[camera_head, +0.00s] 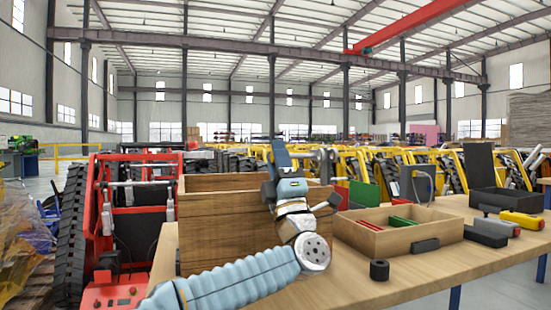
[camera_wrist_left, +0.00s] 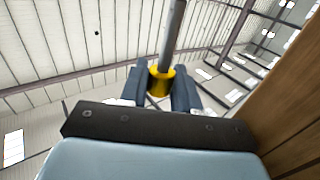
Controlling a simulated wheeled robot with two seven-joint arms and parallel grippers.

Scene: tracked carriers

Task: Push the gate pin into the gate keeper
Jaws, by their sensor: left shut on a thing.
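My left gripper (camera_head: 281,157) points up in front of the wooden crate (camera_head: 215,222) in the head view. In the left wrist view, its two dark fingers are shut on the yellow collar of a grey rod, which I take for the gate pin (camera_wrist_left: 161,82). The rod runs up from the collar, out of the picture. In the head view I cannot make out the pin clearly. A dark grey fitting (camera_head: 325,161) shows at the crate's upper right; I cannot tell whether it is the gate keeper. My right gripper is out of view.
A shallow wooden tray (camera_head: 430,236) with red and green pieces stands on the table (camera_head: 440,277). A black bin (camera_head: 500,200) and yellow-handled tools stand right. The crate wall is close on the right in the wrist view (camera_wrist_left: 290,125).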

